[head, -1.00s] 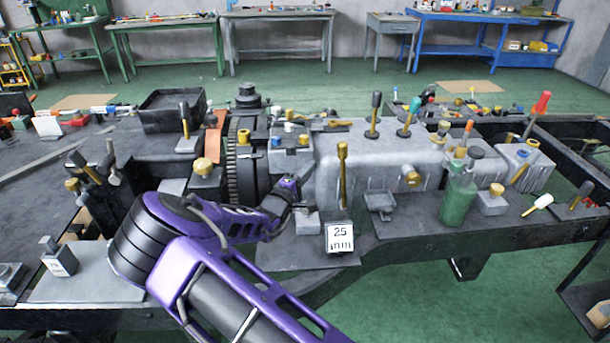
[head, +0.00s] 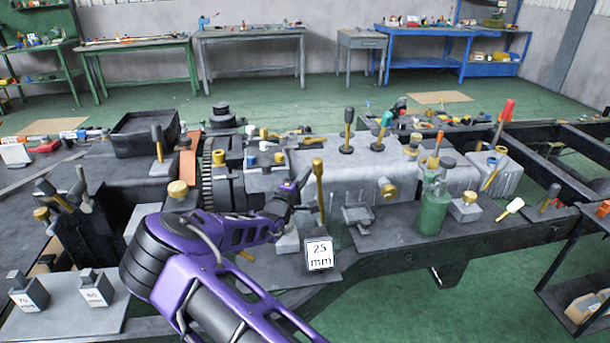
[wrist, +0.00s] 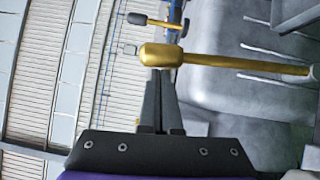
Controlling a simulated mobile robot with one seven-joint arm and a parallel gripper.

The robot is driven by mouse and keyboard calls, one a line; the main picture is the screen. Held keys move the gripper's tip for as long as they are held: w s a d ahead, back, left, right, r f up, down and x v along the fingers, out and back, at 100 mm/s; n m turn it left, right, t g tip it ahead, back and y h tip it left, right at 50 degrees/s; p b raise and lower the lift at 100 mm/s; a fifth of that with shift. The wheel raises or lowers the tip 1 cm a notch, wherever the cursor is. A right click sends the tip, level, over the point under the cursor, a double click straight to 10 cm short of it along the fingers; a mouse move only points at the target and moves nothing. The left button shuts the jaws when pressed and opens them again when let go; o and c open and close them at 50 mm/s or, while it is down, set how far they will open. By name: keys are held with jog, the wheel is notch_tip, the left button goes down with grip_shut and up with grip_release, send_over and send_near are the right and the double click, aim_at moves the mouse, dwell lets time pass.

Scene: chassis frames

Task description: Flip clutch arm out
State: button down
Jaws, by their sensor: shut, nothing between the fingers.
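A gold lever with a rounded knob (head: 319,190), which looks like the clutch arm, stands about upright at the front of the grey gearbox housing (head: 350,165). My gripper (head: 304,181) is shut and empty, just left of the lever's upper part in the head view. In the wrist view the lever (wrist: 225,61) lies across the picture with its knob right at the tips of my shut fingers (wrist: 158,80). I cannot tell whether the fingertips touch the knob.
A "25 mm" block (head: 320,255) stands in front of the lever. A small grey bracket (head: 357,215) and a green bottle (head: 434,205) stand to its right. A toothed ring (head: 208,180) is at the left.

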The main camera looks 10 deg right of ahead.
jog(key=shift+d+r+m, duration=0.25)
jog(key=shift+d+m, duration=0.05)
jog(key=shift+d, duration=0.35)
jog(key=d+m+g+y, duration=0.2)
jog(key=d+m, duration=0.2)
jog(key=d, duration=0.8)
jog(key=shift+f+y, duration=0.25)
jog(key=shift+y, duration=0.05)
jog(key=shift+s+d, duration=0.1)
